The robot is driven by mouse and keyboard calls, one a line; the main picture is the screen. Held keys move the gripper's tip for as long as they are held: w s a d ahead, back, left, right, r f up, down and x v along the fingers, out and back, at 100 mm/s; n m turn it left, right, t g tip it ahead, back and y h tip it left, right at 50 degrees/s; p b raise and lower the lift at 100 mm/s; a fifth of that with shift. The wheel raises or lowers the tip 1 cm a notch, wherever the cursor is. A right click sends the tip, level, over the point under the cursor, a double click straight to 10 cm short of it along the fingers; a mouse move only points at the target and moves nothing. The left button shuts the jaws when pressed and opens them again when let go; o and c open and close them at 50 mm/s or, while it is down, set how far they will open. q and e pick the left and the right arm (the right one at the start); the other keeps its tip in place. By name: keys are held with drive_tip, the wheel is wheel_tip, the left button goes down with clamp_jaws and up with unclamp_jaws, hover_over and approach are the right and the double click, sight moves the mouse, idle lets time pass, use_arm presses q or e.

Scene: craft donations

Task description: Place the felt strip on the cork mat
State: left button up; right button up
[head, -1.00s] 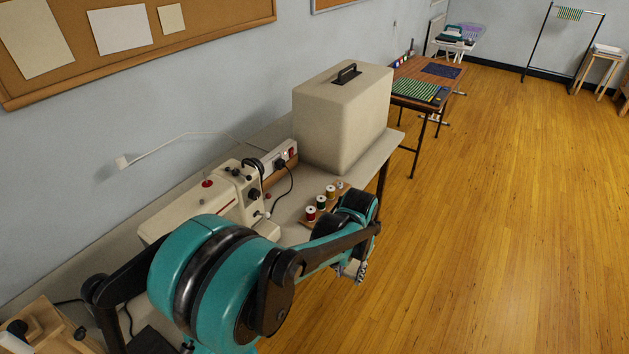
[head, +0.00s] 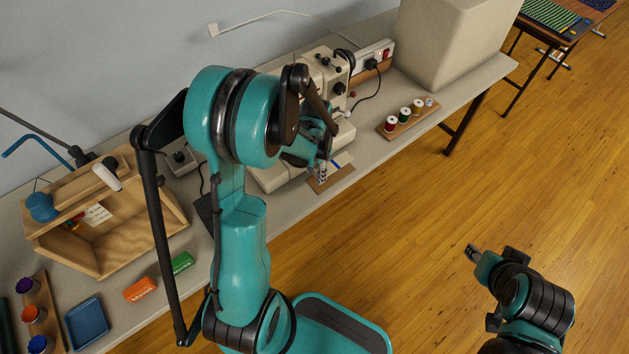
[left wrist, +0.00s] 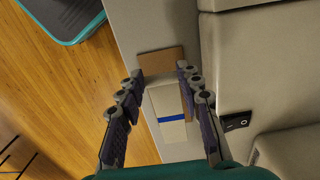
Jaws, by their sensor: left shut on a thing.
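The felt strip (left wrist: 166,101) is pale with a blue band and lies between the fingers of my left gripper (left wrist: 160,72) in the left wrist view. My left gripper (head: 323,174) is shut on it, low over the table edge in front of the sewing machine. The brown cork mat (left wrist: 160,62) shows beyond and beside the strip, and in the head view (head: 338,181) beneath the fingertips. I cannot tell whether the strip touches the mat. My right gripper (head: 473,252) is over the floor, away from the table; its opening is unclear.
The cream sewing machine (head: 322,72) stands right behind the mat. A spool rack (head: 408,119) and a large beige case (head: 452,45) are to the right. A wooden box (head: 110,245), orange and green blocks, and a blue tray (head: 87,323) are to the left.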

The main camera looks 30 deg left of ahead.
sight(314, 185)
use_arm(q)
drive_tip(key=shift+s+a+f, duration=0.15)
drive_tip(key=shift+a+f, duration=0.05)
wheel_tip(314, 185, down, 4)
drive_tip(key=shift+b, duration=1)
drive_tip(key=shift+r, duration=0.1)
drive_tip(key=shift+f, duration=0.2)
drive_tip(key=o, duration=0.8)
drive_tip(key=shift+r, duration=0.1)
